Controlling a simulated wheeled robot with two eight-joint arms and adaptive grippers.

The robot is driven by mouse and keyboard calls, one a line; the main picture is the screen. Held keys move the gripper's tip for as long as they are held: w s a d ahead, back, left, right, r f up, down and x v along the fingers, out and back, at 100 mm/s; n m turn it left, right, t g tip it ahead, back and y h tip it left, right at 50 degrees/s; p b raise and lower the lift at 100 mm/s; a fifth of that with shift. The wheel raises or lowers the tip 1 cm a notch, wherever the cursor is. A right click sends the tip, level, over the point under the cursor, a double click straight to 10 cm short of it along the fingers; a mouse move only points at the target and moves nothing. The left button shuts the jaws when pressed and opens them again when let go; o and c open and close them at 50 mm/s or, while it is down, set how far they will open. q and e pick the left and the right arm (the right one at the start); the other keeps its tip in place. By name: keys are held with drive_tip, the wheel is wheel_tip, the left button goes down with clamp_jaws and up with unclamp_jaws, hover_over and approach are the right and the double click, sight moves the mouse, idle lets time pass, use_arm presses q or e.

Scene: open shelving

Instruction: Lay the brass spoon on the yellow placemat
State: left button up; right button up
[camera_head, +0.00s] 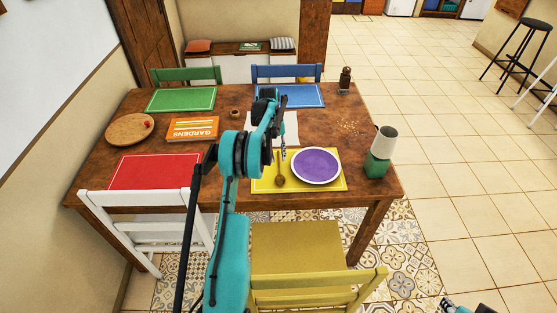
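The yellow placemat (330,184) lies at the near right side of the wooden table, with a purple plate with a pale rim (316,165) on it. A brown-gold spoon (280,182), which looks like the brass spoon, shows over the placemat left of the plate, bowl toward me. My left gripper (283,154) is by the upper end of its handle, pointing down. Whether its fingers touch or hold the spoon is too small to tell. Part of my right arm's end (449,304) shows at the bottom right edge; its fingers are not clear.
A red placemat (155,172), orange book (192,128) and round board (130,129) are on the left. A green lamp-like object with a pale top (378,167) stands at the right edge. A pepper mill (345,78) stands at the back. A yellow chair (297,247) is in front.

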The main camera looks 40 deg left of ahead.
use_arm(q)
drive_tip(key=s+p+v, duration=0.1)
drive_tip(key=p+v, duration=0.1)
drive_tip(key=v, duration=0.6)
drive_tip(key=s+d+r+m+t+y, duration=0.1)
drive_tip(key=s+d+r+m+t, duration=0.15)
drive_tip(key=d+r, duration=0.7)
drive_tip(key=s+d+r+m+t+y, duration=0.1)
drive_tip(key=s+d+r, duration=0.3)
drive_tip(key=d+r, duration=0.55)
drive_tip(key=s+d+f+m+t, duration=0.2)
drive_tip(key=s+d+f, duration=0.1)
drive_tip(key=s+d, duration=0.4)
drive_tip(key=s+d+f+m+t, duration=0.2)
drive_tip(key=s+d, duration=0.6)
drive_tip(key=s, duration=0.4)
drive_tip(key=shift+s+d+f, duration=0.2)
drive_tip(key=shift+s+f, duration=0.05)
drive_tip(key=shift+f, duration=0.4)
drive_tip(key=shift+d+t, duration=0.1)
drive_tip(key=shift+t, duration=0.15)
